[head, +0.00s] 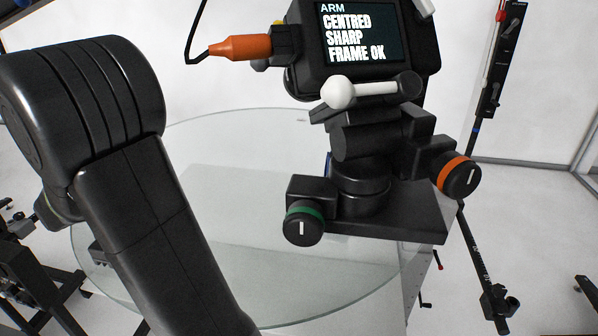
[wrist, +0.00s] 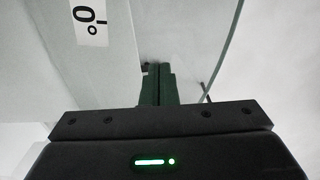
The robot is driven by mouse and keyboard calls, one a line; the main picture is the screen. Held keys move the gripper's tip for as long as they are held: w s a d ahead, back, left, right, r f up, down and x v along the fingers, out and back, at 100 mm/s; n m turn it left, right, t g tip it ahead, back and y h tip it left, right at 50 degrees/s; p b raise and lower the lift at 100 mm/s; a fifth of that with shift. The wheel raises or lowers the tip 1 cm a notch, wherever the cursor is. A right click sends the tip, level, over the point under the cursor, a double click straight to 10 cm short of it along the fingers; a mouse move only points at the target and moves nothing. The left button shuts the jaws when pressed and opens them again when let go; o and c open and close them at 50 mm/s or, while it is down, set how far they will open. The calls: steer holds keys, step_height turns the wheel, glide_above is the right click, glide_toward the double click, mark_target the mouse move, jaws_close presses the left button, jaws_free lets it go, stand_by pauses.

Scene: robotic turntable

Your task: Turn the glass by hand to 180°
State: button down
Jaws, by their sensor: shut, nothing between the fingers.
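The glass (head: 270,285) is a large clear round disc in the head view, partly hidden by my arm and a camera mount. It also shows in the wrist view, where its curved edge (wrist: 228,45) runs down beside the fingers. A white label (wrist: 90,22) with a black "0°" is at the upper left there; the picture's top edge cuts it, so I cannot tell whether more digits precede it. My gripper (wrist: 158,72) is shut and empty, its dark fingers together near the glass edge. I cannot tell whether they touch the glass. The head view does not show the gripper.
A camera rig with a screen (head: 360,32) reading "ARM CENTRED SHARP FRAME OK" stands at the upper middle. Its mount carries a green-ringed knob (head: 304,222) and an orange-ringed knob (head: 459,176). A dark stand (head: 490,75) is at the right. Pale floor lies at the far right.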

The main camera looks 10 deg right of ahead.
steer(key=shift+w+a, duration=0.15)
steer(key=shift+a, duration=0.05)
steer(key=shift+w+a+f+p, duration=0.15)
steer(key=shift+w+a+p, duration=0.4)
steer(key=shift+w+a, duration=0.65)
steer(key=shift+w+a+f+p, duration=0.15)
steer(key=shift+w+a+p, duration=0.35)
steer(key=shift+w+a, duration=0.7)
steer(key=shift+a, duration=0.15)
steer(key=shift+w+a+r+p, duration=0.1)
steer(key=shift+w+a+p, duration=0.65)
steer(key=shift+w+a, duration=0.55)
steer(key=shift+w, duration=0.1)
steer(key=shift+w+a+r+p, duration=0.2)
steer(key=shift+w+a+p, duration=0.6)
steer(key=shift+w, duration=0.4)
steer(key=shift+w+a, duration=0.15)
steer(key=shift+a, duration=0.05)
steer(key=shift+w+a, duration=0.1)
steer(key=shift+w, duration=0.05)
